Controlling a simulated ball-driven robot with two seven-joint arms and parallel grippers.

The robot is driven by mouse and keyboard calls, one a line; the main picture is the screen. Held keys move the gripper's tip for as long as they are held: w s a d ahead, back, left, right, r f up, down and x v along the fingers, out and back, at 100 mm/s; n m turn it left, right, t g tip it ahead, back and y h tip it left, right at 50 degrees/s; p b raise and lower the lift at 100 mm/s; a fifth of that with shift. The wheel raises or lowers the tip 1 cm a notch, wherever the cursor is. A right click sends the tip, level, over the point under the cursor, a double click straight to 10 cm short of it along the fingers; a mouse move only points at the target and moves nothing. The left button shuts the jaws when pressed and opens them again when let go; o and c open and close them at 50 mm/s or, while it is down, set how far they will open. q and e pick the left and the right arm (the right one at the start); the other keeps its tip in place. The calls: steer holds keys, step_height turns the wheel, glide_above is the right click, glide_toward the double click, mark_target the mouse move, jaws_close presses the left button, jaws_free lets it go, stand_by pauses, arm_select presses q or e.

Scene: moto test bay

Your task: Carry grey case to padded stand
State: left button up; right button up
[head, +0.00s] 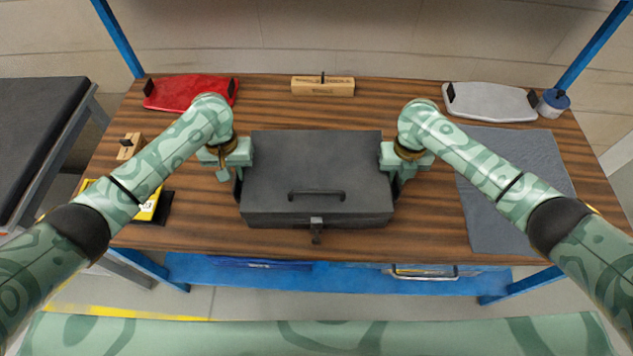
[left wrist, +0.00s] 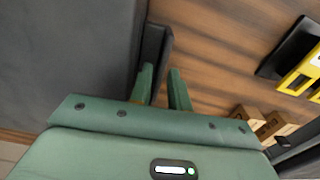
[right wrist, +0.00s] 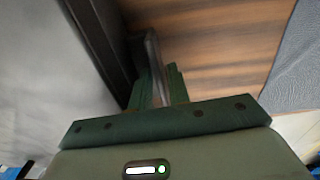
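The grey case (head: 316,172) lies flat and closed on the wooden workbench (head: 420,230), with a top handle and a front latch. My left gripper (head: 236,174) is at its left side, and my right gripper (head: 392,172) at its right side. In the left wrist view the left fingers (left wrist: 162,88) are close together with a dark side handle (left wrist: 155,48) between them. In the right wrist view the right fingers (right wrist: 160,88) likewise have a side handle (right wrist: 154,55) between them. The padded stand (head: 35,125), dark-topped with grey legs, is at the far left.
A red panel (head: 190,92), a wooden block (head: 323,87), a pale panel (head: 490,102) and a blue-lidded cup (head: 553,103) stand at the back. A grey mat (head: 515,180) lies right. A yellow-and-black item (head: 150,207) lies left. Blue posts (head: 590,45) rise at the back corners.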

arm_select(q)
steer(key=shift+c, duration=0.4)
arm_select(e)
steer(key=shift+c, duration=0.4)
arm_select(q)
jaws_close()
arm_select(e)
jaws_close()
arm_select(q)
steer(key=shift+w+r, duration=0.1)
arm_select(e)
steer(key=shift+w+r, duration=0.1)
